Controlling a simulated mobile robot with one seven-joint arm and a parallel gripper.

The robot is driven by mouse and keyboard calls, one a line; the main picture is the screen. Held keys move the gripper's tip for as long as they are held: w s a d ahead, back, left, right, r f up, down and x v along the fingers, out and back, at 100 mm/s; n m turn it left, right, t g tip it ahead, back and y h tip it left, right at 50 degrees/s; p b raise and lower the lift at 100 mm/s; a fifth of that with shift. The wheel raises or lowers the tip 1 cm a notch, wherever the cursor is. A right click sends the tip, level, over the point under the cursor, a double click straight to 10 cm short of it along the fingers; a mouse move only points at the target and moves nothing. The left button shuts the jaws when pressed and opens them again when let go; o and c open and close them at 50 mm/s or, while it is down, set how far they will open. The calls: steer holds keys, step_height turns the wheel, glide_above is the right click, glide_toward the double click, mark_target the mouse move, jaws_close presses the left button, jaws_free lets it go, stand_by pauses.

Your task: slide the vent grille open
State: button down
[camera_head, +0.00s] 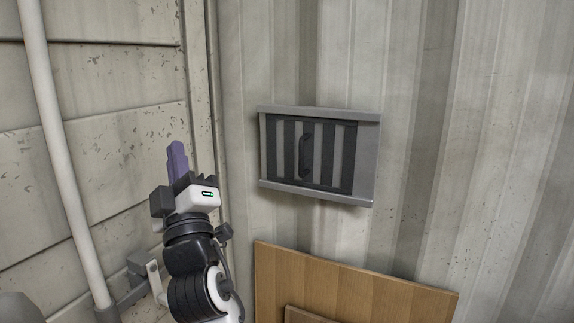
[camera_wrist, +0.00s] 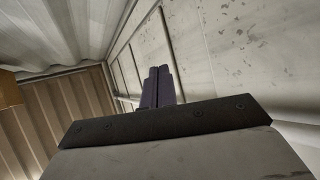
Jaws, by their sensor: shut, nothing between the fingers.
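The vent grille (camera_head: 329,155) is a dark slatted panel with vertical bars, set in a grey metal frame (camera_head: 364,165) on the corrugated wall in the head view. Grey strips show between its bars. A dark upright handle (camera_head: 305,155) stands on the panel, left of its middle. My gripper (camera_head: 177,155) is left of the vent, apart from it, with its purple fingers pointing up. The fingers lie together and hold nothing. In the wrist view the shut fingers (camera_wrist: 158,86) point at a pale wall, and the grille is not in that view.
A wooden board (camera_head: 350,285) leans below the vent. A white pipe (camera_head: 62,150) runs up the panelled wall at the left, and the wall corner (camera_head: 205,80) is close behind my gripper. The space between my gripper and the vent looks free.

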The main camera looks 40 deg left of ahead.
steer(key=w+f+m+t+h, duration=0.1)
steer(key=w+f+t+h, duration=0.2)
steer(key=w+h, duration=0.3)
steer(key=w+f+m+t+h, duration=0.2)
steer(key=w+h, duration=0.5)
steer(key=h, duration=0.7)
steer(key=shift+w+d+f+m+t+b, duration=0.15)
steer(key=shift+w+f+m+t+b, duration=0.2)
steer(key=shift+f, duration=0.5)
steer(key=shift+s, duration=0.1)
steer(key=w+d+p, duration=0.1)
steer(key=w+p, duration=0.3)
steer(key=w, duration=0.7)
steer(key=shift+w+d+p, duration=0.25)
steer(key=shift+d+p, duration=0.05)
steer(key=shift+d, duration=0.1)
